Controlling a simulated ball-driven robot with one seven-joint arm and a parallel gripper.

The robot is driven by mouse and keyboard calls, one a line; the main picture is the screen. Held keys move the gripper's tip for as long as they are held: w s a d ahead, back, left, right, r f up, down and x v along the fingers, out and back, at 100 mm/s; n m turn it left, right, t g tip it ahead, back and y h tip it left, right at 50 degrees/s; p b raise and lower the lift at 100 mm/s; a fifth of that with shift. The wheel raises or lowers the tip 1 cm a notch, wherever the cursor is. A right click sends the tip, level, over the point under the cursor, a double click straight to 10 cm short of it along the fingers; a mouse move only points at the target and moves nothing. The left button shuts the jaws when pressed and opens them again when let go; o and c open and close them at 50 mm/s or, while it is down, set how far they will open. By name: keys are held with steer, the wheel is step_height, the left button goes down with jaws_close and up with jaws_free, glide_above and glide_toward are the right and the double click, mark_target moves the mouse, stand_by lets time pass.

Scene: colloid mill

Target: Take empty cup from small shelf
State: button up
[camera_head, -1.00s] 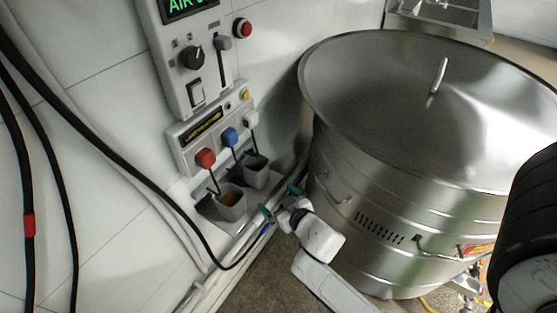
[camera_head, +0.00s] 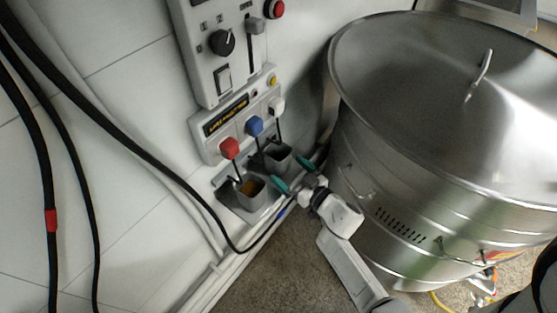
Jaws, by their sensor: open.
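Two grey cups stand on the small shelf (camera_head: 228,200) low on the wall. The nearer cup (camera_head: 252,196) has brown content inside. The farther cup (camera_head: 278,158), to its upper right, shows a dark inside with no content that I can make out. My gripper (camera_head: 293,174) has green-tipped fingers spread apart with nothing between them. It is just right of the shelf, its fingertips close to the farther cup. One finger is near the gap between the two cups, the other to the right of the farther cup. I cannot tell whether they touch it.
A dispenser panel with red (camera_head: 229,147), blue (camera_head: 254,125) and white (camera_head: 276,106) knobs is above the cups. A large steel vessel (camera_head: 400,170) stands close on the right. A black cable (camera_head: 140,140) crosses the wall at left and loops below the shelf.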

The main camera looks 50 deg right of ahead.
mark_target(271, 156)
steer(key=shift+w+d+f, duration=0.1)
steer(key=shift+w+d, duration=0.05)
steer(key=shift+w, duration=0.8)
steer(key=shift+w+d+r, duration=0.1)
steer(key=shift+w+d, duration=0.1)
steer(key=shift+w, duration=0.7)
steer(key=shift+w+d+f, duration=0.1)
steer(key=shift+w+d, duration=0.05)
steer(key=shift+w, duration=0.8)
steer(key=shift+c, duration=0.5)
steer(key=c, duration=0.9)
